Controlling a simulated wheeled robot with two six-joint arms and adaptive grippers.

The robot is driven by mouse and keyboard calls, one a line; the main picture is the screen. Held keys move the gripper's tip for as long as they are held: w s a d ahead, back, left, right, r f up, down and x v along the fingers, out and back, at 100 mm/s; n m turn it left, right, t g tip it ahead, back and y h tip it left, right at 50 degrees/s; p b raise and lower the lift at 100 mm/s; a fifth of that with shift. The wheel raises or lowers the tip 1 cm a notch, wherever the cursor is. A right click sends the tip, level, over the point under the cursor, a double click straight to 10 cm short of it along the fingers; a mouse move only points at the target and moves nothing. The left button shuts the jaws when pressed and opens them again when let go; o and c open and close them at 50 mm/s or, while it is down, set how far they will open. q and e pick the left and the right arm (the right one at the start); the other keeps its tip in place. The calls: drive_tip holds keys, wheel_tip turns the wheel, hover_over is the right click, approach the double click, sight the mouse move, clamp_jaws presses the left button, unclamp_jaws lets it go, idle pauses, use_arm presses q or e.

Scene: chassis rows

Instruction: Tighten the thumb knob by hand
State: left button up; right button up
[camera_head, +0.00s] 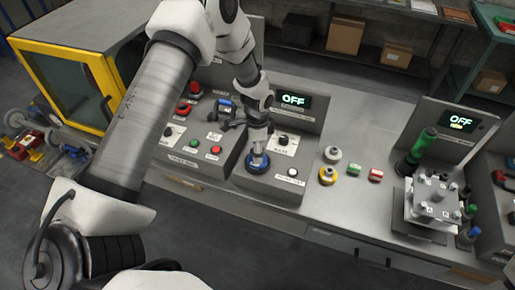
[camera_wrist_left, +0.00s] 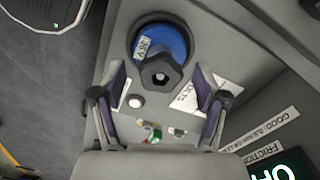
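A round blue knob (camera_head: 257,166) in a dark collar sits at the front of the middle console; it also shows at the top of the left wrist view (camera_wrist_left: 160,42). A dark hexagonal piece with a hole (camera_wrist_left: 160,74) overlaps its lower edge; I cannot tell whether it is fixed to it. My left gripper (camera_head: 258,148) points down above the blue knob. In the left wrist view its two fingers (camera_wrist_left: 160,80) stand wide apart, either side of the hexagonal piece, with nothing visibly held. My right gripper is not in view.
Beside the knob are a dial (camera_head: 284,139), a white button (camera_head: 292,172) and a display reading OFF (camera_head: 293,99). A neighbouring console has red (camera_head: 215,150) and green buttons. Yellow-based knobs (camera_head: 327,175) stand to the right, before a grey fixture (camera_head: 433,203).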

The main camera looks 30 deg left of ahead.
use_arm(q)
drive_tip(key=shift+r, duration=0.1)
wheel_tip(320, 180, up, 12)
idle(0.5)
idle(0.4)
